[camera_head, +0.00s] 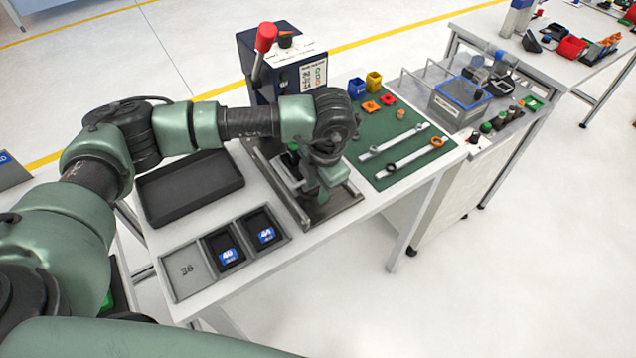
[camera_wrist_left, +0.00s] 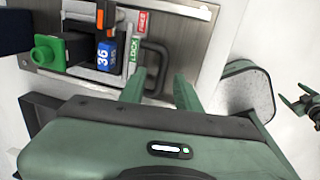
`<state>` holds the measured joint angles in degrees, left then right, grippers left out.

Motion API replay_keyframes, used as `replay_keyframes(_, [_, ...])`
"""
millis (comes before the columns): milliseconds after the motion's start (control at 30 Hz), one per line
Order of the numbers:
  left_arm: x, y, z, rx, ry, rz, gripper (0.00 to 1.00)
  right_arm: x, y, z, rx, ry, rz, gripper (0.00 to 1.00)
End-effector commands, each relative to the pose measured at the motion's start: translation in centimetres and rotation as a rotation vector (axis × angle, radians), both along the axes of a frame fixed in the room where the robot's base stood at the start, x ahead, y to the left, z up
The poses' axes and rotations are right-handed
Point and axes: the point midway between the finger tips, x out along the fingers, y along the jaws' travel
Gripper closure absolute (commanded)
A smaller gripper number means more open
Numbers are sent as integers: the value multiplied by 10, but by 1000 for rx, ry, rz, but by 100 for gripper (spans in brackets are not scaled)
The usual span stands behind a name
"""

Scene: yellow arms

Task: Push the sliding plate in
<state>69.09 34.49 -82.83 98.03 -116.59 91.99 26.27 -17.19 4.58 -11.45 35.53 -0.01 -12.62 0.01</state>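The sliding plate (camera_wrist_left: 190,45) is bare metal and shows in the left wrist view with red FREE and green LOCK labels. In the head view my left gripper (camera_head: 322,188) hides much of the plate. A dark gripper, apparently my right one (camera_wrist_left: 303,106), is at the right edge of the wrist view.
A blue press (camera_head: 290,68) with a red-knobbed lever (camera_head: 266,38) stands behind the plate's rails (camera_head: 275,185). A black tray (camera_head: 190,187) and small numbered bins (camera_head: 242,262) lie left. A green mat (camera_head: 400,172) with parts lies right. The floor in front is clear.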

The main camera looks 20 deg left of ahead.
Motion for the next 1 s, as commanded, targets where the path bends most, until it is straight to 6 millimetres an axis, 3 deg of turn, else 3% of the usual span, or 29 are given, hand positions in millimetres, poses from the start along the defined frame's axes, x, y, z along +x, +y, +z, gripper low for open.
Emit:
replay_keyframes(267, [0, 0, -2, 0, 0, -1, 67, 0, 0, 0, 0, 0, 0, 22])
replay_keyframes(367, [0, 0, -2, 0, 0, -1, 95, 0, 0, 0, 0, 0, 0, 22])
replay_keyframes(400, [0, 0, -2, 0, 0, -1, 100, 0, 0, 0, 0, 0, 0, 22])
replay_keyframes(1000, [0, 0, -2, -1, 0, -1, 100, 0, 0, 0, 0, 0, 0, 22])
